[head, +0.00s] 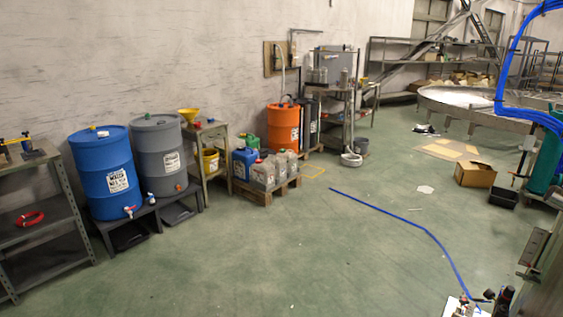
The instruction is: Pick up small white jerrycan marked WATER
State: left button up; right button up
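Several small jerrycans stand close together on a low wooden pallet, left of the middle of the head view. Pale grey-white jerrycans (262,174) with red caps and white labels stand along its front and right side. Their label text is too small to read, so I cannot tell which one is marked WATER. A blue jerrycan (241,164) stands at the pallet's left, and a green can (250,142) shows behind. Neither of my grippers is in view.
The wooden pallet (258,198) rests on the green floor. Blue (108,178) and grey (160,160) drums stand on low stands to its left; an orange drum (282,132) stands behind. A blue hose (400,220) crosses the floor at right. The floor before the pallet is clear.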

aim_at(280, 164)
jog(key=i, duration=3.25)
jog(key=i+l, duration=0.1)
jog(key=i, duration=1.55)
jog(key=i+u, duration=0.1)
jog(key=i, duration=1.55)
